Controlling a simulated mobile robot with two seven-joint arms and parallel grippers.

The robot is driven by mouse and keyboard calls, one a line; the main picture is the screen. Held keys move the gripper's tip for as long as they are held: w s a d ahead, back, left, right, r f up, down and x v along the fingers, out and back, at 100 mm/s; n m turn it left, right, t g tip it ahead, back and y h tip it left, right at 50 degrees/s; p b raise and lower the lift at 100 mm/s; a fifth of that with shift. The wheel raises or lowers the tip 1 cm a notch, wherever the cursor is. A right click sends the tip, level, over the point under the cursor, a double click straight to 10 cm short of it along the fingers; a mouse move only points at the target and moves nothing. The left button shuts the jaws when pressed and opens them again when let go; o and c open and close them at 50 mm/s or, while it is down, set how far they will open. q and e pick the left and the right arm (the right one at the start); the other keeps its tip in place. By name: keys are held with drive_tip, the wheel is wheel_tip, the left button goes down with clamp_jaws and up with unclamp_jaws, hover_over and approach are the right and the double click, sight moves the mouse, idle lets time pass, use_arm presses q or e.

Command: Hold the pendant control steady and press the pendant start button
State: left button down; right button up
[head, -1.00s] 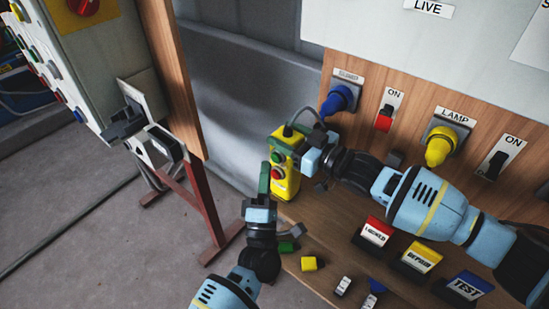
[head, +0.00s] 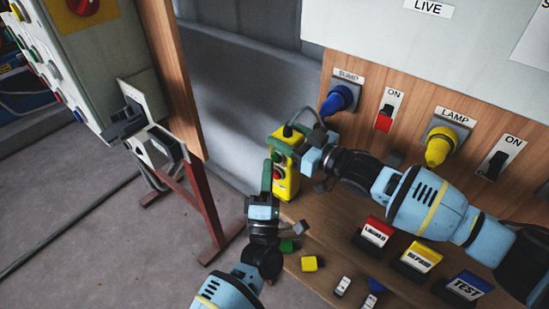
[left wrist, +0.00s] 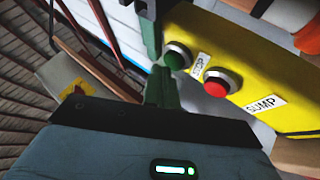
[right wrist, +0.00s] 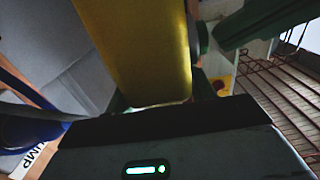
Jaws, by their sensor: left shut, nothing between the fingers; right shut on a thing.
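The yellow pendant control (head: 291,186) hangs upright on a dark cable near the panel edge. My right gripper (head: 302,156) is shut on its upper part; the right wrist view shows the yellow body (right wrist: 140,50) between the fingers. In the left wrist view the pendant has a green button (left wrist: 178,57), a red button (left wrist: 217,82) beside a STOP label, and a SUMP label. My left gripper (head: 267,168) is shut and empty, its fingertips close beside the green button. I cannot tell whether they touch it.
A wooden panel holds a blue plug (head: 338,99), a yellow plug (head: 439,149) and switches. A red-brown stand (head: 205,205) is at the left.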

use_arm(q)
drive_tip(key=shift+w+d, duration=0.3)
drive_tip(key=shift+w, duration=0.1)
idle(1.0)
drive_tip(key=shift+s, duration=0.1)
drive_tip(key=shift+s+a, duration=0.55)
drive_tip(key=shift+s, duration=0.15)
drive_tip(key=s+a, duration=0.1)
drive_tip(key=s, duration=0.1)
drive_tip(key=s+a, duration=0.2)
idle(0.6)
idle(0.4)
use_arm(e)
drive_tip(key=o, duration=1.3)
drive_tip(key=shift+o, duration=0.2)
